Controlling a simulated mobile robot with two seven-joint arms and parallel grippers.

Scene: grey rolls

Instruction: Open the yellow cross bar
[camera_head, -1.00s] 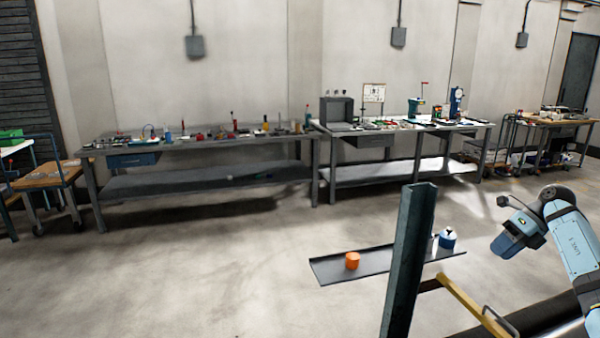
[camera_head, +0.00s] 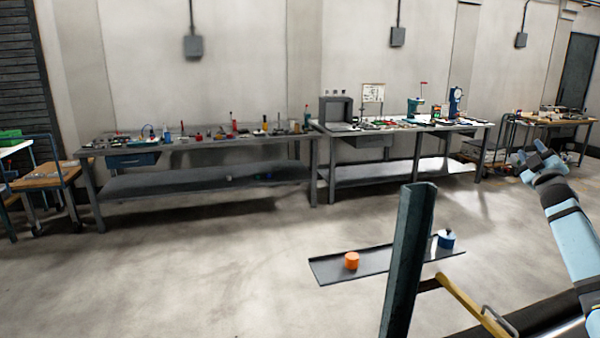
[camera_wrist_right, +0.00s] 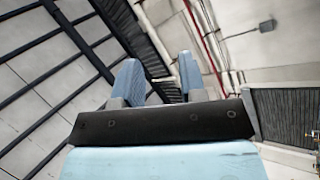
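The yellow cross bar (camera_head: 472,306) is at the lower right of the head view. It slopes from beside the dark green post (camera_head: 408,262) down toward the bottom edge, with a grey metal handle (camera_head: 499,320) on it. My right gripper (camera_head: 537,157) is raised well above the bar, pointing up and away from it, touching nothing. In the right wrist view its two blue fingers (camera_wrist_right: 160,74) stand apart with nothing between them. The bar is not in the wrist view, which shows ceiling and wall. My left gripper is not in view.
A dark tray-like strip (camera_head: 325,270) lies beyond the post, with an orange item (camera_head: 351,260) and a blue-and-white item (camera_head: 446,239) on it. Long workbenches (camera_head: 205,187) with small tools stand along the back wall.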

